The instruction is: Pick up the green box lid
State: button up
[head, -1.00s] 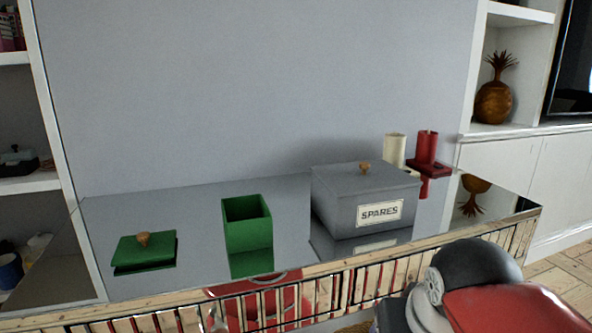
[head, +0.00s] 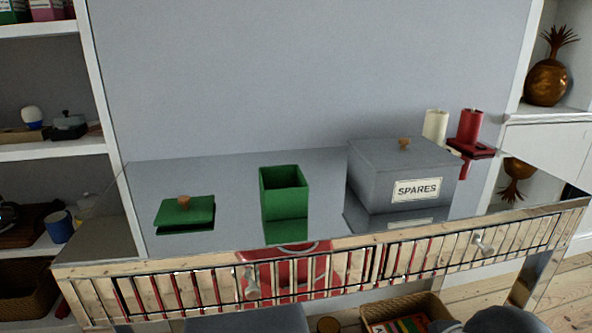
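The green box lid (head: 200,212) lies flat on the left part of the mirrored table, with a round wooden knob (head: 184,202) on top. The open green box (head: 284,193) stands upright to its right, apart from it. My gripper is not in view. Only a dark rounded part of my own arm shows at the lower right edge.
A grey lidded box labelled SPARES (head: 400,178) stands on the right of the reflective table (head: 332,222). Behind it are a cream candle (head: 434,126) and a red candle (head: 470,126). Shelves (head: 50,141) flank the left side. A basket (head: 408,308) sits below.

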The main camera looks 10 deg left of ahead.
aim_at(184, 210)
jog(key=u, duration=1.35)
